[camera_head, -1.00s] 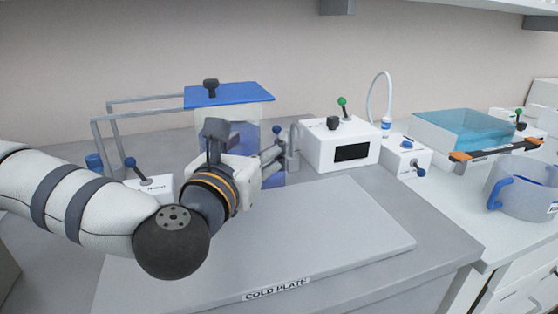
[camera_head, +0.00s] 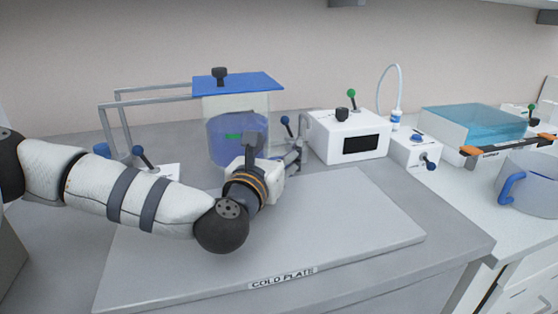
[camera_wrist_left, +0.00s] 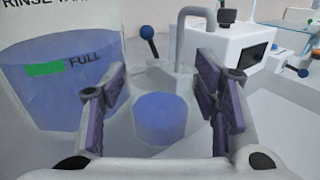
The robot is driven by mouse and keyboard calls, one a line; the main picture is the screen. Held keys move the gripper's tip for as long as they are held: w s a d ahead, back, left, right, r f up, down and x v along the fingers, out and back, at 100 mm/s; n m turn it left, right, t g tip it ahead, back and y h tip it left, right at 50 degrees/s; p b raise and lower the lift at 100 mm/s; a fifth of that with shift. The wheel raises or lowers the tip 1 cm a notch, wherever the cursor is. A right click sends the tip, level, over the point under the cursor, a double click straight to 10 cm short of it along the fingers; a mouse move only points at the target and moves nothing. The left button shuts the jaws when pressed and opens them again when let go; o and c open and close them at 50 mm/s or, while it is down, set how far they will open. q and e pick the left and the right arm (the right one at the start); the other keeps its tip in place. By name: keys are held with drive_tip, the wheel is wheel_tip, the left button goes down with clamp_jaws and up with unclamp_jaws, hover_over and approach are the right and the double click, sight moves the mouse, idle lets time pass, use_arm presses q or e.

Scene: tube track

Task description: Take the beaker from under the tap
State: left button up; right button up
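The beaker (camera_wrist_left: 160,118) shows in the left wrist view as a clear vessel with blue liquid. It stands upright by the grey hooked tap (camera_wrist_left: 188,38), whose spout ends just above its far side. My left gripper (camera_wrist_left: 160,95) is open, with one finger on each side of the beaker and visible gaps to it. In the head view my left gripper (camera_head: 272,162) is low in front of the rinse tank (camera_head: 237,115), close to the tap, and the beaker is hidden or too unclear to make out. The tap's blue-knobbed lever (camera_wrist_left: 148,40) stands upright beside the spout. My right gripper is out of view.
The rinse tank (camera_wrist_left: 60,85), marked FULL, is close on the left of my fingers. A white box with a dark screen (camera_head: 350,135) stands right of the tap. The cold plate (camera_head: 340,220) in front is bare. A blue-handled jug (camera_head: 530,185) stands far right.

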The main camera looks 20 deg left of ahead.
use_arm(q)
drive_tip(key=c, duration=0.5)
drive_tip(key=shift+r, duration=0.1)
